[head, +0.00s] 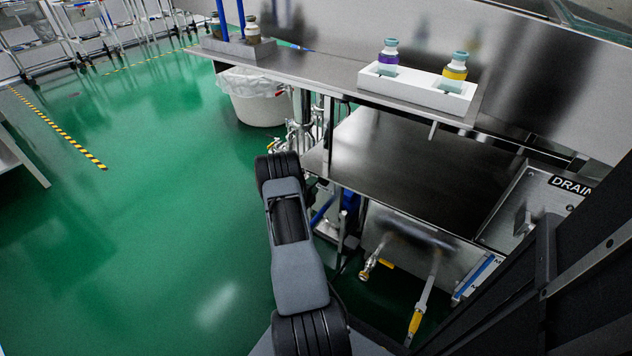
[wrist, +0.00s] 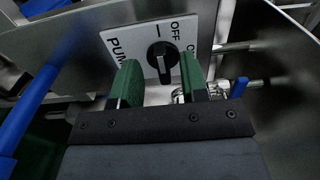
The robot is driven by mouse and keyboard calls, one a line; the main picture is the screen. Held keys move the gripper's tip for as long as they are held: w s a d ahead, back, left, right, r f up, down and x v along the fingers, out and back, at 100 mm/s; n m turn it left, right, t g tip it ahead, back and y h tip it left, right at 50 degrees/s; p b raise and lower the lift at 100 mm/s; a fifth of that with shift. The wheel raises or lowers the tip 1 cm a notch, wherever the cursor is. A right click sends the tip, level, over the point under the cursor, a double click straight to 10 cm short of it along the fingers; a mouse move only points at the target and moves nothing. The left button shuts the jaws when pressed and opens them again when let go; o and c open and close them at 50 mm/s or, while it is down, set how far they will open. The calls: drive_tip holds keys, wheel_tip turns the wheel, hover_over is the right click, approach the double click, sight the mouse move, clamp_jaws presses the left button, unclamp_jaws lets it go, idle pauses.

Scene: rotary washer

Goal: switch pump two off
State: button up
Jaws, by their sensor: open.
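In the wrist view, a black rotary knob (wrist: 162,62) sits on a white label plate (wrist: 180,28). "OFF" and part of "PUM" can be read; the pump number cannot be made out, and my left finger covers some lettering. Another label starting with "O" is partly cut off by my right finger. A pale mark shows on the knob's lower part. My gripper (wrist: 160,75) is open, its green-padded fingers on either side of the knob. I cannot tell whether they touch it. The head view shows my arm reaching towards the bench, but hides the gripper and knob.
Metal valves and pipes (wrist: 182,94) lie behind my right finger, and a blue pipe (wrist: 28,105) runs at the left. In the head view, a steel bench (head: 420,155) stands at right, with yellow-handled valves (head: 416,320) beneath. Open green floor (head: 150,220) lies left.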

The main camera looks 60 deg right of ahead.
drive_tip(key=a+p, duration=0.2)
drive_tip(key=a, duration=0.9)
drive_tip(key=shift+d+r+p, duration=0.1)
drive_tip(key=shift+r+p, duration=0.05)
drive_tip(key=shift+p, duration=0.15)
